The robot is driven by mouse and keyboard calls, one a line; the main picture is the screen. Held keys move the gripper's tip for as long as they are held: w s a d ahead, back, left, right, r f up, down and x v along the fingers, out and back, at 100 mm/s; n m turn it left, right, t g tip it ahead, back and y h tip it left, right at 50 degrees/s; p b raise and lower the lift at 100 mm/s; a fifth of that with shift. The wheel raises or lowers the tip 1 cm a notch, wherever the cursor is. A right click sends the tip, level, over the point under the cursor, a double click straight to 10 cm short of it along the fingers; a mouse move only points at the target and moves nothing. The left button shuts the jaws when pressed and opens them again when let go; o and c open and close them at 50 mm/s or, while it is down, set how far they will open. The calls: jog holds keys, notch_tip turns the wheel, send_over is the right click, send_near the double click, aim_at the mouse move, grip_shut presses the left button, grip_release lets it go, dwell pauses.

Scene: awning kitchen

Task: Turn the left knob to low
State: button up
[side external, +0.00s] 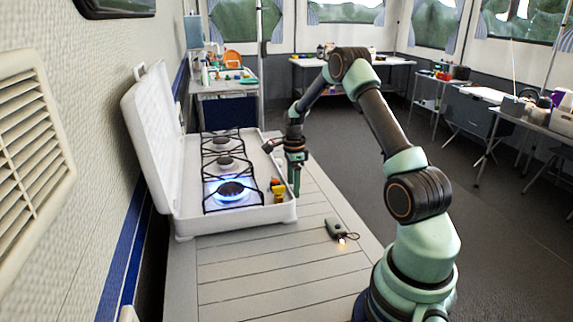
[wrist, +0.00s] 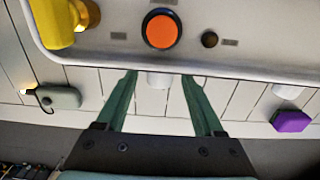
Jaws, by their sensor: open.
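The white stove (side external: 250,217) stands with its lid up, and a blue flame burns at its nearest burner (side external: 231,190). The left knob (side external: 279,196) is yellow, on the panel near that burner. In the wrist view the yellow knob (wrist: 62,22) is at upper left, partly cut off; its setting cannot be read. An orange round control (wrist: 162,29) with a dark rim is right of it. My gripper (side external: 295,190) points down by the stove's front edge. In the wrist view its fingers (wrist: 159,76) are open, apart from the yellow knob, below the orange control.

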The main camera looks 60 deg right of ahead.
jog(key=shift+c, duration=0.2)
grip_shut()
jog(key=t, duration=0.1)
jog(key=t+h, duration=0.2)
jog(key=shift+s+a+f, duration=0.1)
jog(key=shift+s+a, duration=0.2)
jog(key=shift+s+a+f+t+h, duration=0.1)
jog(key=shift+a+t+h, duration=0.05)
jog(key=shift+t+h, duration=0.55)
jog(key=shift+a+f+t+h, duration=0.1)
jog(key=shift+t+h, duration=0.5)
jog(key=shift+t, duration=0.2)
